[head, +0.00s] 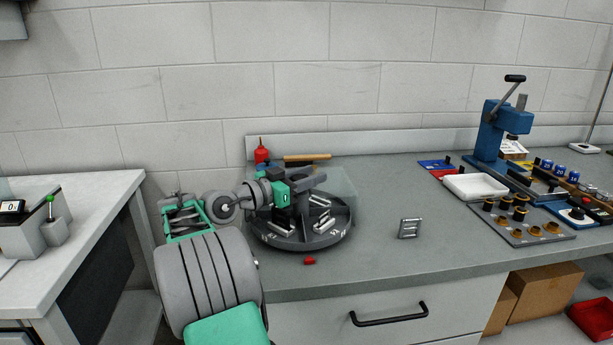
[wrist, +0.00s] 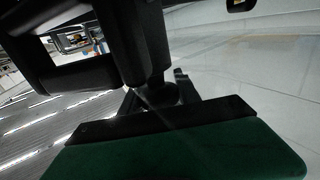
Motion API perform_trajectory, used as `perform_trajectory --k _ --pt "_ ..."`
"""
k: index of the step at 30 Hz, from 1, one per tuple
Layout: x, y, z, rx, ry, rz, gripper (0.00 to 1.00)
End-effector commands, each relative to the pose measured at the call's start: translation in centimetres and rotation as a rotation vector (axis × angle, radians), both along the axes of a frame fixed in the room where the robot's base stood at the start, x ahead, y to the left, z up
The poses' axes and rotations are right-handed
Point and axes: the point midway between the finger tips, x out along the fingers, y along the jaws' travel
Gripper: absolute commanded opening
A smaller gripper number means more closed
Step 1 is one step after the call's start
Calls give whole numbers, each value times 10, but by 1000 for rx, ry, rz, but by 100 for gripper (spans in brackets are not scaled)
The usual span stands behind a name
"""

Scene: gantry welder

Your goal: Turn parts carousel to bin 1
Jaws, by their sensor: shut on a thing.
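The parts carousel (head: 295,244) is a round dark grey tray with divided bins on the bench at the left end. Silvery metal parts (head: 318,222) lie in its bins. My gripper (head: 299,190) is over the carousel's centre, coming in from the left, and is shut on the carousel's dark central handle (head: 311,181). In the wrist view the dark fingers (wrist: 150,85) fill the middle, and the grasped spot is hard to make out. A small red marker (head: 309,261) lies on the bench in front of the carousel. Bin numbers are too small to read.
A red bottle (head: 261,151) and a wooden-handled tool (head: 307,157) are behind the carousel. A small metal piece (head: 410,228) stands to the right. A blue press (head: 492,130), white tray (head: 475,187) and fixtures crowd the right side.

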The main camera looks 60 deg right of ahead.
Motion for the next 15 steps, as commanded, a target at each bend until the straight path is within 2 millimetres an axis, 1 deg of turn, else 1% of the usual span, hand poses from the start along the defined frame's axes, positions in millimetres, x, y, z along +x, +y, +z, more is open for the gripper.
perform_trajectory --k 8,9,15 --pt "1 0 2 -3 0 2 0" --pt "1 0 2 -4 1 3 42" --pt "2 1 2 -2 0 4 58"
